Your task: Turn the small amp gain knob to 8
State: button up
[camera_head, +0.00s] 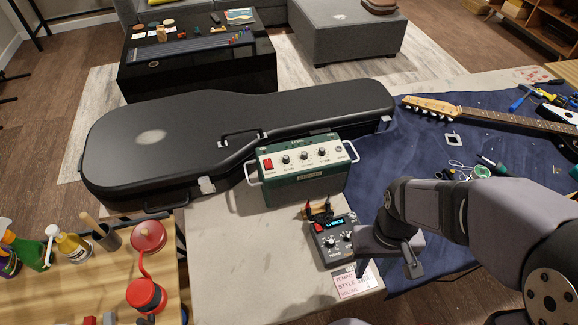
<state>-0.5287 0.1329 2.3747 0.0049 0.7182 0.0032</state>
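The small green amp (308,187) stands upright on the light bench top, in front of the black guitar case. My gripper (390,245) is low at the right of the amp, beside the black pedal, apart from the amp. Its fingertips are not clear, and I see nothing held.
A card (357,281) lies in front. The black guitar case (185,135) is behind. The bench is clear left of the pedal.

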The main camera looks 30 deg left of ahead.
jog(key=w+a, duration=0.1)
jog(key=a, duration=0.2)
jog(key=w+a+f+n+b, duration=0.1)
jog(key=w+a, duration=0.1)
jog(key=a, duration=0.2)
jog(key=w+a+f+n+t, duration=0.1)
jog(key=a, duration=0.3)
jog(key=shift+w+a+y+b, duration=0.25)
jog(key=shift+w+y+b, duration=0.05)
jog(key=shift+y+b, duration=0.1)
jog(key=w+a+r+n+y, duration=0.1)
jog(key=w+a+r, duration=0.25)
jog(key=a, duration=0.55)
jog(key=n+t+y, duration=0.2)
jog(key=n, duration=0.1)
send_near(287, 159)
jog(key=shift+d+f, duration=0.1)
jog(key=shift+f, duration=0.1)
jog(key=shift+y, duration=0.3)
jog(key=shift+p+x, duration=0.4)
jog(key=shift+x, duration=3.25)
jog(key=shift+c, duration=0.2)
grip_shut()
